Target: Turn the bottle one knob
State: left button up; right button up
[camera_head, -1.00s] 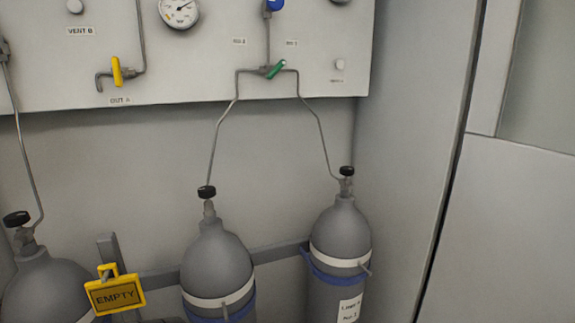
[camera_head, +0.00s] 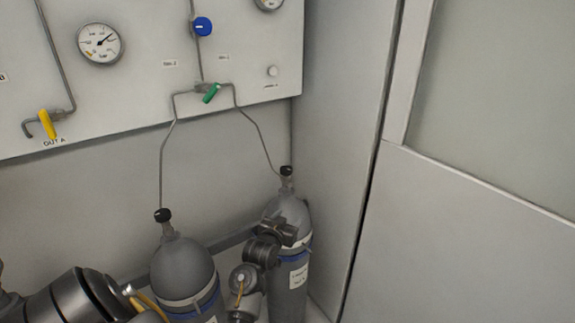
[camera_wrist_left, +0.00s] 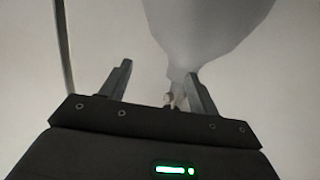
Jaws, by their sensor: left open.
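Two grey gas bottles with black top knobs stand below the panel. The right bottle (camera_head: 288,207) has its knob (camera_head: 286,171) on top and a white label, too small to read surely. The left bottle (camera_head: 182,268) has its knob (camera_head: 162,215) on top. My left gripper (camera_head: 290,234) is in front of the right bottle's upper body, below its knob. In the left wrist view the gripper (camera_wrist_left: 158,70) has its fingers apart and empty. A grey bottle (camera_wrist_left: 205,30) tapers to its neck near the right finger; its knob is not clear there. My right gripper is not in view.
The panel (camera_head: 240,50) above carries a gauge (camera_head: 99,43), a blue knob (camera_head: 202,27), a green handle (camera_head: 211,93) and a yellow handle (camera_head: 47,124). Thin pipes run down to the bottles. A cabinet wall (camera_head: 335,130) stands close on the right.

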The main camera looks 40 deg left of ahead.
aim_at(286, 172)
pick_arm(q)
jog(key=a+r+n+t+y+p, duration=0.2)
jog(key=a+r+y, duration=0.15)
jog(key=r, duration=0.85)
jog(key=shift+h, duration=0.45)
jog(key=p+x, duration=0.1)
jog(key=x, duration=0.2)
jog(key=p+x, duration=0.1)
jog(key=x, duration=0.3)
jog(key=p+x, duration=0.1)
jog(key=x, duration=0.3)
jog(key=shift+a+f, duration=0.15)
jog(key=shift+a, duration=0.25)
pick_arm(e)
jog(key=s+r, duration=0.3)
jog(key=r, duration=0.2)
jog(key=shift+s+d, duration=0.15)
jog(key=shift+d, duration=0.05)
pick_arm(q)
jog(key=c, duration=1)
